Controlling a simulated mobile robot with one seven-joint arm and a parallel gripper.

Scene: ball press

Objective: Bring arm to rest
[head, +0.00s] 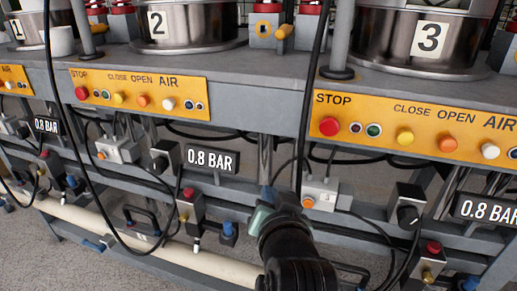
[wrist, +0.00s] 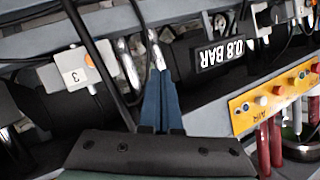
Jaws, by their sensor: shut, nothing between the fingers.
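My gripper (head: 268,192) is at the lower middle of the head view, in front of the lower rails of the press bench. It is shut and holds nothing. In the wrist view its blue fingers (wrist: 161,75) lie together, pointing at a shiny metal tube and dark cables. A 0.8 BAR gauge label (head: 212,160) is up and left of the gripper in the head view; a label of the same kind shows upside down in the wrist view (wrist: 222,54). Whether the fingertips touch the tube or cables, I cannot tell.
Yellow control panels (head: 138,93) with STOP, CLOSE, OPEN and AIR buttons line the bench front. Press pots 2 (head: 190,32) and 3 (head: 400,45) stand above. A white switch box (head: 320,193) is right of my gripper. Black cables hang close by. Floor (head: 60,262) shows at lower left.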

